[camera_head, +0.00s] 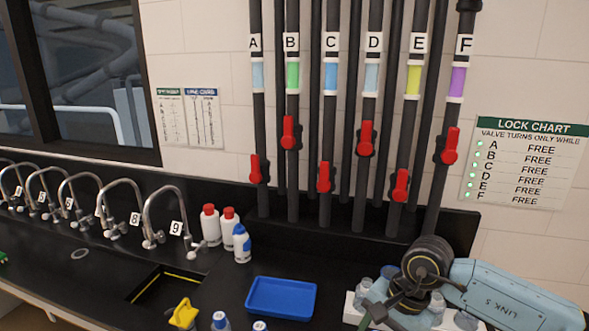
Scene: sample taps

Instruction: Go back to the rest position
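My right arm reaches in from the lower right, its pale blue link and dark round joint in front of the bottle rack. The dark parts of my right gripper (388,303) are small and overlap the rack, so I cannot tell whether its fingers are open or shut. A small green bit shows beside them. My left gripper is not in view. The red valve handles (325,178) sit on the dark pipes labelled A to F, out of contact with my arm.
A white rack (351,311) with clear bottles stands under my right arm. A blue tray (281,297) is empty on the black counter. White bottles (211,226), several numbered curved taps (163,205), a sink opening and a yellow object (184,314) lie to the left.

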